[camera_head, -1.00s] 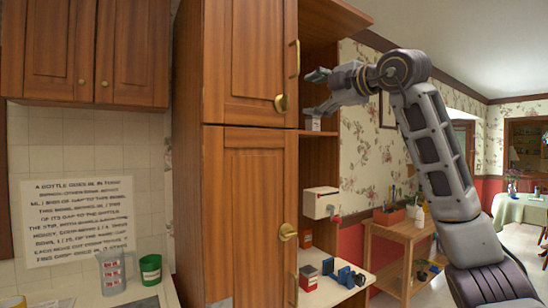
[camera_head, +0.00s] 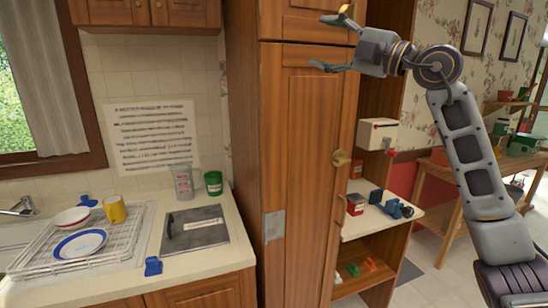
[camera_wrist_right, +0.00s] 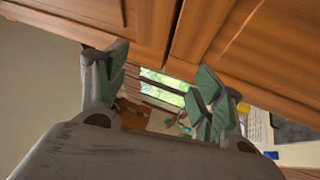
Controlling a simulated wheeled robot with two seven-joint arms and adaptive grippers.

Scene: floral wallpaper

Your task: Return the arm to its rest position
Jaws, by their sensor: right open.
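My right gripper (camera_head: 325,43) is open, in front of the tall wooden cabinet (camera_head: 308,150), level with the line between its upper and lower doors. My right arm (camera_head: 470,160) comes up from the lower right and bends at the top, with the gripper pointing left. In the right wrist view, the open gripper's green-padded fingers (camera_wrist_right: 155,75) stand apart with no object between them, and wooden door fronts (camera_wrist_right: 240,40) fill the top. Any gap between fingers and doors is hard to judge. My left gripper is out of view.
An open side shelf (camera_head: 388,218) with small red and blue items is right of the cabinet, below a white box (camera_head: 377,133). A counter (camera_head: 205,262) at left holds a dish rack (camera_head: 125,250), a measuring jug (camera_head: 183,182) and a green cup (camera_head: 213,182). A wooden stand (camera_head: 445,185) is at right.

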